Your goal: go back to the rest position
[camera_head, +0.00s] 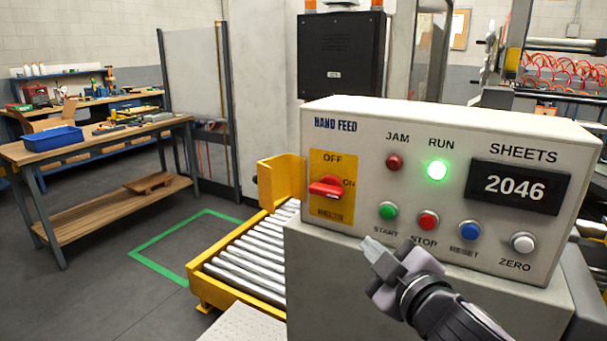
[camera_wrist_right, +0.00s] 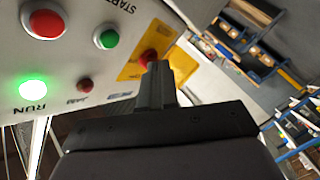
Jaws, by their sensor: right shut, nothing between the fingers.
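The green RUN lamp (camera_head: 437,170) is lit and the red JAM lamp (camera_head: 394,162) looks dark. The SHEETS display (camera_head: 514,187) reads 2046. The red rotary switch (camera_head: 327,187) sits on a yellow plate. My left gripper is not in view.
A yellow-framed roller conveyor (camera_head: 247,258) lies left of the box. A wooden workbench (camera_head: 100,143) with a blue bin (camera_head: 53,138) stands farther left. The floor between bench and conveyor is clear, with a green marked outline (camera_head: 162,232).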

